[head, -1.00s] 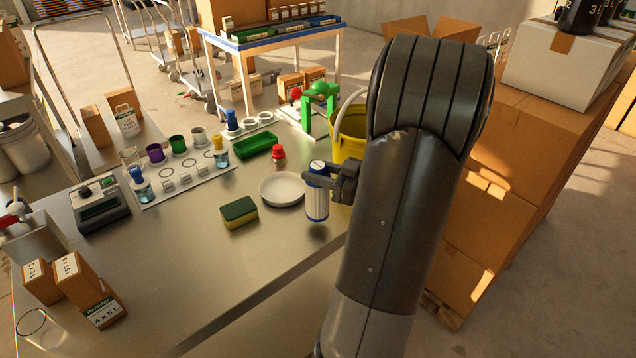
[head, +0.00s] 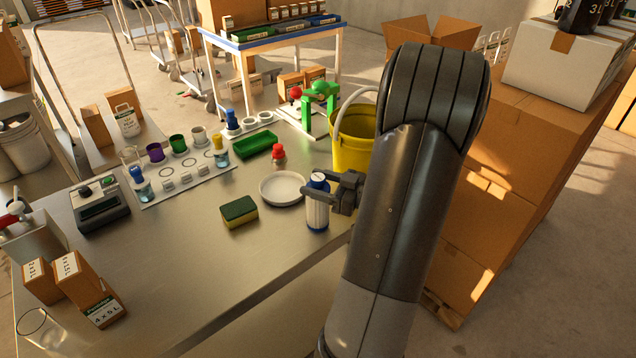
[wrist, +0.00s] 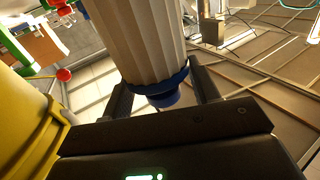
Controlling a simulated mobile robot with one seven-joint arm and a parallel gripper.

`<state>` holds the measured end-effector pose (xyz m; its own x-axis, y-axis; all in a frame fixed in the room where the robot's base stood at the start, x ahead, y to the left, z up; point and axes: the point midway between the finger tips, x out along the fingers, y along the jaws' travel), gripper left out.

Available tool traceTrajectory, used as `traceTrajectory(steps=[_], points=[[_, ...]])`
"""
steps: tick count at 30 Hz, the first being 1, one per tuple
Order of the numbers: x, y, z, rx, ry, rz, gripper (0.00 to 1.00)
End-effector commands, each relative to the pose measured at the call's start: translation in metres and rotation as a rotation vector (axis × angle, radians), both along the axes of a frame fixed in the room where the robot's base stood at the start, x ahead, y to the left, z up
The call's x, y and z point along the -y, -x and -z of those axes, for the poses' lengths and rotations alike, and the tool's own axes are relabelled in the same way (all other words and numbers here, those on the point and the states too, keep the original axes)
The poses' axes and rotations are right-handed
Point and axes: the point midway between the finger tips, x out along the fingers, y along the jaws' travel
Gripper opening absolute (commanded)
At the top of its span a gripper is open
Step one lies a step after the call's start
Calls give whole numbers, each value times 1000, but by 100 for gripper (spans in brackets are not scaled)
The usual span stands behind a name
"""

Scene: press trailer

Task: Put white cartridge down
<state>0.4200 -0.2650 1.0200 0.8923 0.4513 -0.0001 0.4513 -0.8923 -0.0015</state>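The white cartridge (head: 317,214) is a pleated white cylinder with blue at its ends. It stands upright near the right edge of the steel table (head: 250,255), just right of a white dish (head: 283,188). My gripper (head: 318,191) is shut around its upper part, coming in from the right. Its base is at or very close to the tabletop; I cannot tell whether it touches. In the wrist view the cartridge (wrist: 140,40) fills the space between my two fingers, its blue cap (wrist: 165,90) near them.
A yellow bucket (head: 352,150) is close behind my gripper. A green tray (head: 256,144) is farther back.

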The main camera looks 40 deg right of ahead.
Motion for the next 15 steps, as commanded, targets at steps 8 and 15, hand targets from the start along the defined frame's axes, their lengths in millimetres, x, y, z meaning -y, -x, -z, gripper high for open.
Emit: traceTrajectory(steps=[8, 15], points=[[0, 0, -4, 1, 2, 0, 55], [21, 38, -3, 0, 1, 5, 55]])
